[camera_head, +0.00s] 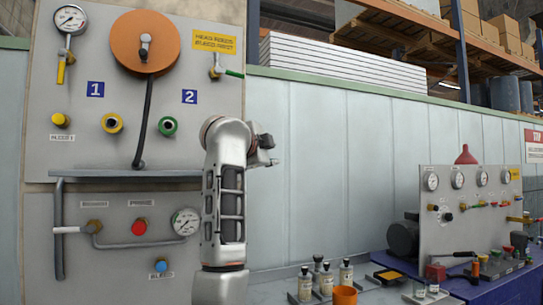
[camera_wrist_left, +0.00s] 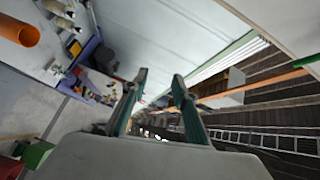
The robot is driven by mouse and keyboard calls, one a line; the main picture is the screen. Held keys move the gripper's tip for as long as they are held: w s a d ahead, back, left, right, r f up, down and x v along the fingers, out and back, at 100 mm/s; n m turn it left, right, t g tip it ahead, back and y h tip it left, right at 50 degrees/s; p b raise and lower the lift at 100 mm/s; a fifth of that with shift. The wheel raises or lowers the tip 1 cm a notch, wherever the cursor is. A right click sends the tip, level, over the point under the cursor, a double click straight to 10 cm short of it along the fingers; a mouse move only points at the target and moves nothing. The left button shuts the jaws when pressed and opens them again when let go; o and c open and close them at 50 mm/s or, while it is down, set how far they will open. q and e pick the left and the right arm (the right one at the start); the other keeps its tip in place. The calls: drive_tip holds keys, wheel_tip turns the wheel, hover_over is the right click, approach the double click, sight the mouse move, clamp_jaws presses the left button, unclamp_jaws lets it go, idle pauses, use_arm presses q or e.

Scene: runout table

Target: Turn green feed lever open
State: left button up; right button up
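The green feed lever (camera_head: 235,73) is a short green handle on a small metal valve at the upper right of the grey panel (camera_head: 190,100), below the yellow sign. It points right and slightly down. My left gripper (camera_head: 270,151) is below and a little right of the lever, apart from it, and points right. In the left wrist view my left gripper (camera_wrist_left: 159,77) has its two fingers apart with nothing between them. A green bar at the right edge of that view may be the lever; I cannot tell. My right gripper is not in view.
The panel also carries an orange reel (camera_head: 144,43), a gauge (camera_head: 70,18), yellow and green ports and a lower pipe. Small bottles (camera_head: 346,274) and an orange cup (camera_head: 345,296) stand on the bench below. Pale wall right of the panel is clear.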

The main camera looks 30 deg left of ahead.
use_arm(q)
drive_tip(key=shift+f, duration=0.3)
drive_tip(key=shift+w, duration=0.1)
drive_tip(key=shift+c, duration=0.3)
